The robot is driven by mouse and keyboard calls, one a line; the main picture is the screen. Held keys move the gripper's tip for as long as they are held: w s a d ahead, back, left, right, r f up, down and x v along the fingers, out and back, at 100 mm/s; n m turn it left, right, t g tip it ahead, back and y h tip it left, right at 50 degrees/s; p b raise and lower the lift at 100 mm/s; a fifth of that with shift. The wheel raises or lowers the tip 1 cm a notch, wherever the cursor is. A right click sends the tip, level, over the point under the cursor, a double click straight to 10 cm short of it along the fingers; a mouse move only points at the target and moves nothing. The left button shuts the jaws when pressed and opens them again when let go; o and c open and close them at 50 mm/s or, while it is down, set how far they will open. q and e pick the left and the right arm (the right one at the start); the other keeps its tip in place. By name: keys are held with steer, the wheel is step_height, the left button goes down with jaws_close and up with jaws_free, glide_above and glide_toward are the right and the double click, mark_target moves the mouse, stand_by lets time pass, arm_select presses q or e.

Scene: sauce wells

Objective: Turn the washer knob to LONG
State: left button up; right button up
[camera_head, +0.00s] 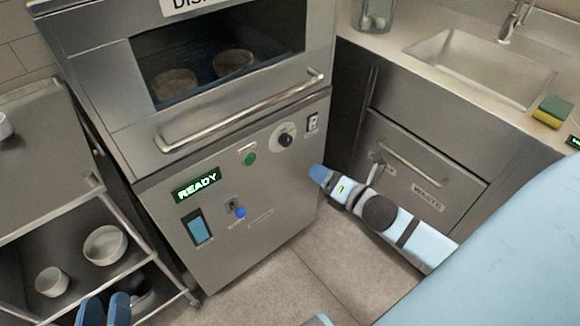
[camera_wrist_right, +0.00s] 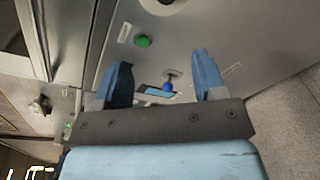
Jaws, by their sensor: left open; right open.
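The washer (camera_head: 160,250) is a steel machine with a control panel below its window. Its knob (camera_head: 285,140) is a dark round knob on a pale dial plate at the panel's upper right; its markings are too small to read. In the right wrist view only part of the dial plate (camera_wrist_right: 163,4) shows at the top edge. My right gripper (camera_head: 318,174) is in front of the panel's right side, below the knob and apart from it. It is open and empty, its fingers (camera_wrist_right: 163,72) spread. My left gripper (camera_head: 104,308) is open at the bottom left, away from the washer.
The panel also has a green button (camera_head: 250,159), a lit READY display (camera_head: 196,185), a blue-tipped lever (camera_head: 239,212) and a switch (camera_head: 312,122). A long handle (camera_head: 240,115) juts out above. A shelf rack (camera_head: 50,228) with bowls stands left; a sink counter (camera_head: 400,55) stands right.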

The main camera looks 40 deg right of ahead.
mark_target(288, 142)
steer(key=w+n+b, duration=0.2)
steer(key=w+b, duration=0.1)
steer(key=w, duration=0.2)
steer(key=w+f+n+t+b, duration=0.1)
steer(key=w+n+b, duration=0.2)
steer(key=w, duration=0.2)
steer(key=w+f+n+b, duration=0.1)
steer(key=w+n+b, duration=0.1)
steer(key=w, duration=0.3)
steer(key=shift+w+d+n+y+b, duration=0.35)
steer(key=shift+n+y+b, duration=0.05)
steer(key=shift+b, duration=0.15)
arm_select(q)
step_height(288, 142, down, 6)
steer(key=d+h, duration=0.1)
steer(key=shift+s+d+m, duration=0.25)
steer(key=shift+s+m, duration=0.05)
steer(key=shift+s, duration=0.1)
steer(key=shift+r, duration=0.1)
arm_select(e)
steer(key=c, duration=0.9)
